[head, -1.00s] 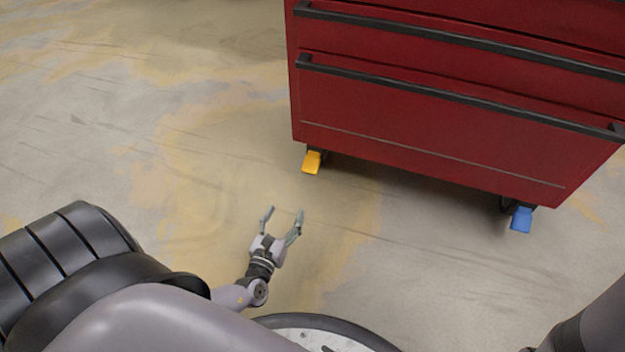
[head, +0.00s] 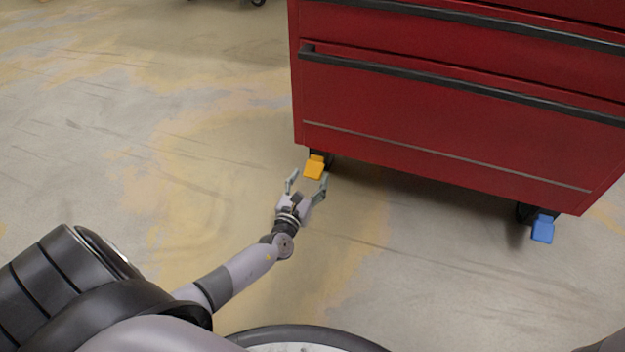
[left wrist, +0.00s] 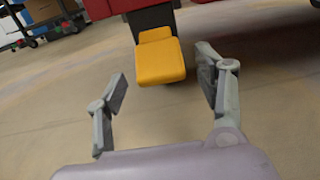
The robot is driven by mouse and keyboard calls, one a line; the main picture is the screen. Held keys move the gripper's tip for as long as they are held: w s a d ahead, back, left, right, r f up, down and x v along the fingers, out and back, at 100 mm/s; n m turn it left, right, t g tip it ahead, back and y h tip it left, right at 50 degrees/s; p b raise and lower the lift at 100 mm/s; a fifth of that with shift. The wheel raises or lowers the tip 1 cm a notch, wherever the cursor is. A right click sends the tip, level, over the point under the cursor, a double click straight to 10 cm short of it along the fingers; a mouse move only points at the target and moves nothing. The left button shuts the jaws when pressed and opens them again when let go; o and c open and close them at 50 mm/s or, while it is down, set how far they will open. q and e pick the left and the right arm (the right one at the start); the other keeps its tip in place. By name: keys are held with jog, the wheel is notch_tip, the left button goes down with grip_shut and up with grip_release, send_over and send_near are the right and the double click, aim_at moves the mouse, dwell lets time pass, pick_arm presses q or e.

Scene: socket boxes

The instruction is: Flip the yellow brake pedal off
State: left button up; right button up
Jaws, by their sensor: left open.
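The yellow brake pedal (head: 315,167) sits on the caster under the left front corner of the red tool cabinet (head: 440,130). It also shows in the left wrist view (left wrist: 159,60), ahead of the fingers and between their lines. My left gripper (head: 309,181) is open and empty, just in front of the pedal. In the left wrist view my left gripper (left wrist: 170,88) shows its two fingers spread wide, with the pedal slightly beyond and above the fingertips. I cannot tell whether a finger touches it. My right gripper is not in view.
A blue brake pedal (head: 542,229) is on the cabinet's right front caster. The floor (head: 150,130) left of the cabinet is clear. A dark wheeled cart (left wrist: 40,15) stands in the background of the left wrist view.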

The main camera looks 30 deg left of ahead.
aim_at(314, 170)
pick_arm(q)
jog(key=shift+b+x, duration=0.4)
jog(key=shift+x, duration=1)
jog(key=shift+c, duration=0.3)
grip_shut()
